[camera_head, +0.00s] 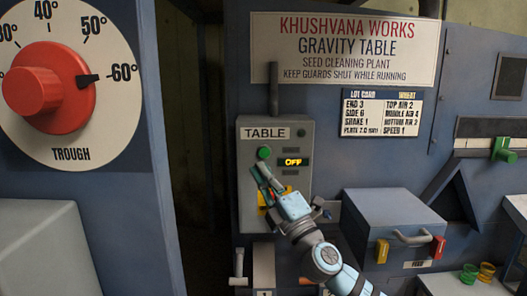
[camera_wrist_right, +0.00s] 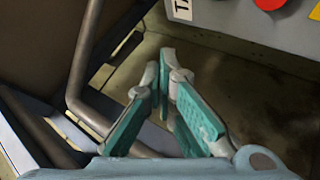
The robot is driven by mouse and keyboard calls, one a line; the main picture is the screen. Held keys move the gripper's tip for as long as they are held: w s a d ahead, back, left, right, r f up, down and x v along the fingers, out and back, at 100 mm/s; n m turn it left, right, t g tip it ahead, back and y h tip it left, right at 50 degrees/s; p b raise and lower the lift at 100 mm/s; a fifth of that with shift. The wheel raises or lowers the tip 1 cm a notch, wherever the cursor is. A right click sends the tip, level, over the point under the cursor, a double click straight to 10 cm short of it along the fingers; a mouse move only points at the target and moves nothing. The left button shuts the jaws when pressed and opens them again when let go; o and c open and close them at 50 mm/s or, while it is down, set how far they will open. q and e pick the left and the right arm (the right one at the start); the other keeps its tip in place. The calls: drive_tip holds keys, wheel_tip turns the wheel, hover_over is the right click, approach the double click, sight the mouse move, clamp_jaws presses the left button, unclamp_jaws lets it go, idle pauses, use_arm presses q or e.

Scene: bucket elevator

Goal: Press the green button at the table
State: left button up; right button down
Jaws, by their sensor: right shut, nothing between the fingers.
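The green button (camera_head: 264,152) is on the grey control box labelled TABLE (camera_head: 303,160), left of a display reading OFF (camera_head: 293,162). My right gripper (camera_head: 261,172) is shut and empty, its fingertips just below the green button in the head view. In the right wrist view the closed fingertips (camera_wrist_right: 166,62) point up the picture, and the box's edge shows at the upper right. I cannot tell the exact gap between fingertips and box. My left gripper is not in view.
A large red TROUGH knob (camera_head: 48,88) is at the left. A blue feed box (camera_head: 395,225) with a handle stands right of my right arm. A metal pipe (camera_wrist_right: 85,70) runs left of the fingers.

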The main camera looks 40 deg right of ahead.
sight(264, 153)
drive_tip(key=shift+w+d+f, duration=0.1)
drive_tip(key=shift+w, duration=0.05)
drive_tip(key=w+d+b, duration=0.1)
drive_tip(key=w+d, duration=0.4)
drive_tip(key=w, duration=0.2)
idle(0.4)
drive_tip(key=shift+d, duration=0.2)
idle(1.1)
drive_tip(key=shift+w+d, duration=0.15)
drive_tip(key=shift+w, duration=0.05)
drive_tip(key=shift+w+d+b, duration=0.3)
drive_tip(key=shift+w+b, duration=0.05)
drive_tip(key=shift+b, duration=0.1)
idle(0.8)
idle(0.3)
drive_tip(key=shift+s+a, duration=0.45)
drive_tip(key=shift+s, duration=0.2)
drive_tip(key=shift+a, duration=0.1)
